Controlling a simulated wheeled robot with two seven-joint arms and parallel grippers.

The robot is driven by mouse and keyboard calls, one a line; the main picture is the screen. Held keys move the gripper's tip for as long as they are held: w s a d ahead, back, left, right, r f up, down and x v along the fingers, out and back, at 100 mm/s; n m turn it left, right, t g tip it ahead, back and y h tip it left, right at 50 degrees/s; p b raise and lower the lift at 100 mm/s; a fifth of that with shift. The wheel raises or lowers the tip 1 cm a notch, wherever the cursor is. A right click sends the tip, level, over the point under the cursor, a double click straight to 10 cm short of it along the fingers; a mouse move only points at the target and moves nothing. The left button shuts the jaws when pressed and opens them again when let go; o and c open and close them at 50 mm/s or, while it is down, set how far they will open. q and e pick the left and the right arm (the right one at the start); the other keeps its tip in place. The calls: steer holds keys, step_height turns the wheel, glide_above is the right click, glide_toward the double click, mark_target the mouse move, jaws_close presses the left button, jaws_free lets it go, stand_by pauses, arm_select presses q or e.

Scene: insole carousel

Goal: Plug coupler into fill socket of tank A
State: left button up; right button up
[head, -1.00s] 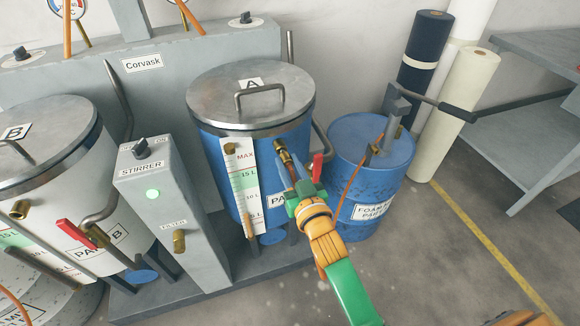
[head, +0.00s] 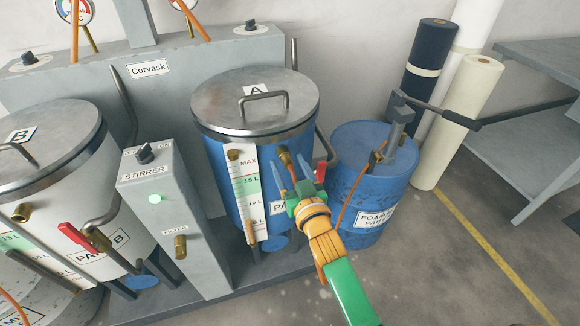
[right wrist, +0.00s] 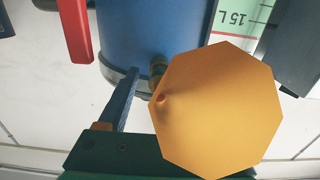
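Tank A (head: 227,170) is a blue drum with a metal lid marked A. A brass coupler (head: 285,157) with an orange hose end is at its front wall, right of the level scale. In the right wrist view the brass part (right wrist: 158,68) meets the tank's lower rim area; the socket is hidden, so I cannot tell how deeply it is seated. My right gripper (head: 293,177) has its blue fingers apart, one on each side of the coupler. In the right wrist view one finger (right wrist: 126,100) shows; a large orange shape (right wrist: 215,110) hides the other. My left gripper is not in view.
A red valve handle (head: 320,171) is close to the right finger. The stirrer box (head: 165,220) and tank B (head: 120,200) stand left. A blue drum (head: 365,185) with pump and orange hose (head: 352,195) stands right. Open floor lies in front.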

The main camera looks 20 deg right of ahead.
steer(key=s, duration=0.7)
steer(key=shift+s+d, duration=0.1)
stand_by(0.4)
